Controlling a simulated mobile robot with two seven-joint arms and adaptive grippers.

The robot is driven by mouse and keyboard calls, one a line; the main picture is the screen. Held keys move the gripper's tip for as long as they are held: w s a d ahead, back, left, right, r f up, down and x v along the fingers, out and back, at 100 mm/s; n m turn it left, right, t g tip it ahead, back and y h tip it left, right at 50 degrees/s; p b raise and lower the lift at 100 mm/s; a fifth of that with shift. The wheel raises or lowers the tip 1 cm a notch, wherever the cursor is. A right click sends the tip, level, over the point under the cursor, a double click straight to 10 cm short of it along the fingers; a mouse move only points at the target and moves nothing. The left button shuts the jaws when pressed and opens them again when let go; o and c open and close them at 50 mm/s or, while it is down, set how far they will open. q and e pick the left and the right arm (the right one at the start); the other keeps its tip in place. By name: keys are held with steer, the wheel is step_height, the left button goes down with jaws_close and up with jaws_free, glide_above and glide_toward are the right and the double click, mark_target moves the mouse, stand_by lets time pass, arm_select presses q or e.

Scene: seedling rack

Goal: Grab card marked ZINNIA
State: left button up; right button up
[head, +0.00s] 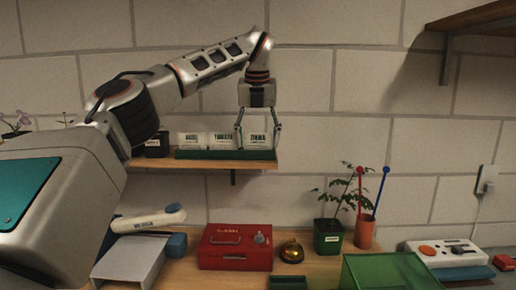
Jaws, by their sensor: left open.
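The card marked ZINNIA (258,140) is white with dark lettering and stands upright in a green holder (226,155) on the wooden wall shelf. It is the rightmost of three cards. My left gripper (243,143) points straight down over the holder. Its fingers are spread, with one finger in front of the gap left of the ZINNIA card and the other near that card's right edge. I cannot tell from this view whether the fingers touch the card. My right gripper does not show.
The TOMATO card (223,140) and a third card (191,140) stand left of ZINNIA. A dark pot (157,146) stands beside the holder on the shelf (202,164). Below are a red cash box (235,248), a bell (291,251) and a potted plant (328,238).

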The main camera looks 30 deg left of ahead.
arm_select(q)
steer(key=c, duration=0.5)
steer(key=shift+o, duration=0.2)
steer(key=shift+r, duration=0.1)
